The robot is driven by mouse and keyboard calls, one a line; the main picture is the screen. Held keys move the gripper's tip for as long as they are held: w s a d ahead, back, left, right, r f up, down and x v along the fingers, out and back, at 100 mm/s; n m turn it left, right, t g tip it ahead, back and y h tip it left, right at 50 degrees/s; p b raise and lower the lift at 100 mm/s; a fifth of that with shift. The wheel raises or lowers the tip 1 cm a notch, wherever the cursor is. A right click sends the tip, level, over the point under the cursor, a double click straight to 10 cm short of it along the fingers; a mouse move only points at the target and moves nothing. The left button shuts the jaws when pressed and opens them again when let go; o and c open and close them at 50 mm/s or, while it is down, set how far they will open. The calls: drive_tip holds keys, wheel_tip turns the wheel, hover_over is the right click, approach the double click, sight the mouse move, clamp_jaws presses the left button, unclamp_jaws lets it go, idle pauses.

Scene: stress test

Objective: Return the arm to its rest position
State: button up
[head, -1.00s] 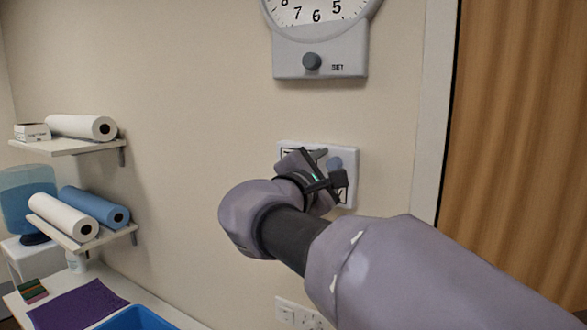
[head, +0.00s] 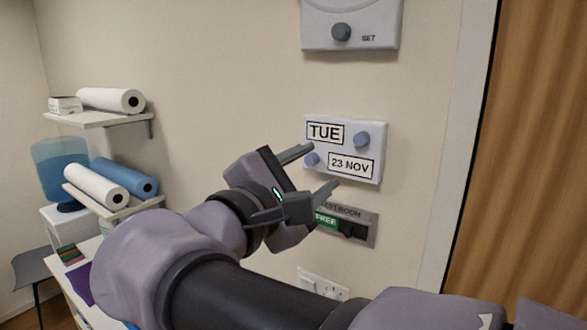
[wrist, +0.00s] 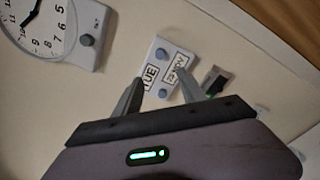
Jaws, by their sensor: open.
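My arm crosses the lower part of the head view, and my gripper (head: 325,170) is in front of the wall, its jaws apart and empty. It points towards the white date display (head: 371,131), which reads TUE and 23 NOV and has two blue-grey knobs. In the wrist view my gripper's fingers (wrist: 160,98) stand apart, with the date display (wrist: 158,58) visible beyond them.
A room sign (head: 366,228) showing FREE is below the display, partly behind my gripper. A clock with a SET knob (head: 341,32) is above. Wall sockets (head: 322,284) are lower down. Shelves with paper rolls (head: 110,99) are at left; a wooden door (head: 535,160) is at right.

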drive_tip(key=s+d+f+m+g+y+b, duration=0.1)
drive_tip(key=s+d+f+m+g+b, duration=0.3)
drive_tip(key=f, duration=0.5)
drive_tip(key=s+d+f+m+g+y+b, duration=0.1)
drive_tip(key=s+d+f+m+g+y, duration=0.15)
drive_tip(key=d+f, duration=0.45)
drive_tip(key=s+d+f+m+g+b, duration=0.3)
drive_tip(key=s+f, duration=0.1)
drive_tip(key=f, duration=0.7)
drive_tip(key=s+a+f+m+y+b, duration=0.2)
drive_tip(key=s+a+f+m+y, duration=0.2)
drive_tip(key=f+m, duration=0.3)
drive_tip(key=s+a+f+m+y+b, duration=0.3)
drive_tip(key=s+f+m+y, duration=0.1)
drive_tip(key=f+m, duration=0.3)
drive_tip(key=shift+s+a+y, duration=0.25)
drive_tip(key=shift+a+y, duration=0.1)
drive_tip(key=shift+a, duration=0.05)
